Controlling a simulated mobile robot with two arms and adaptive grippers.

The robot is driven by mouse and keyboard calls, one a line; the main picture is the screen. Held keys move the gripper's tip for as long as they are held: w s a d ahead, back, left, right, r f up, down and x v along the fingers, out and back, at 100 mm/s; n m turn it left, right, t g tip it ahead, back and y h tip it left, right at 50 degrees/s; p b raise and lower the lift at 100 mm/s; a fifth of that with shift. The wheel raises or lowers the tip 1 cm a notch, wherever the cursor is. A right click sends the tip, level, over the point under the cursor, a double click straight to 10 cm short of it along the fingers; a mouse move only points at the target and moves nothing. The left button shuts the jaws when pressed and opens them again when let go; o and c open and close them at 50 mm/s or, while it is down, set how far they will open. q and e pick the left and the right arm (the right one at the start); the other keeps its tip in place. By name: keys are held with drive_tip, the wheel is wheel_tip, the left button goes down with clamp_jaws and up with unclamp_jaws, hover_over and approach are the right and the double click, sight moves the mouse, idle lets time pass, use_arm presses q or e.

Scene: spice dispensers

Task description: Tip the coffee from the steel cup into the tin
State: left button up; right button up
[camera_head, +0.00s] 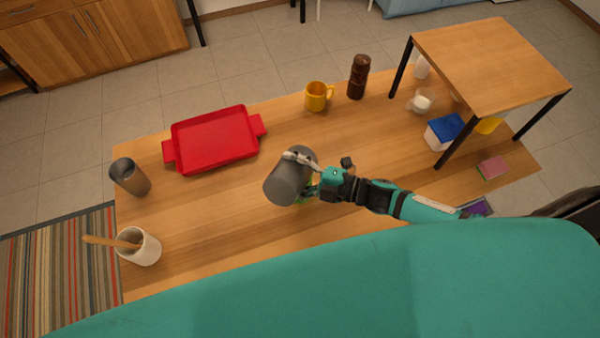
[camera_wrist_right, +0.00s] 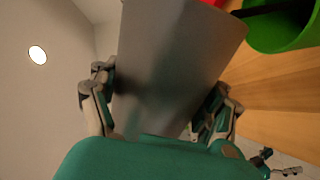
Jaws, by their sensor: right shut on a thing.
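My right gripper (camera_head: 308,172) is shut around the grey steel cup (camera_head: 286,184) near the middle of the table. In the right wrist view its fingers (camera_wrist_right: 162,105) press on both sides of the cup (camera_wrist_right: 175,60). The cup is tilted, not upright. A green container (camera_wrist_right: 285,30), perhaps the tin, is close beyond the cup's far end in the wrist view, with something dark at its top. In the head view only a green sliver (camera_head: 309,190) shows beside the cup. The coffee is not visible. My left gripper is not in view.
A red tray (camera_head: 213,140) lies behind to the left. A dark grey tumbler (camera_head: 131,177) and a white pot (camera_head: 143,248) with a wooden stick stand at left. A yellow mug (camera_head: 318,97) and a brown mill (camera_head: 358,77) stand behind. A raised wooden stand (camera_head: 490,58) is at right.

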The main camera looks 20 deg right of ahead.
drive_tip(key=shift+w+d+r+m, duration=0.25)
drive_tip(key=shift+w+m, duration=0.05)
drive_tip(key=shift+m, duration=0.2)
idle(0.4)
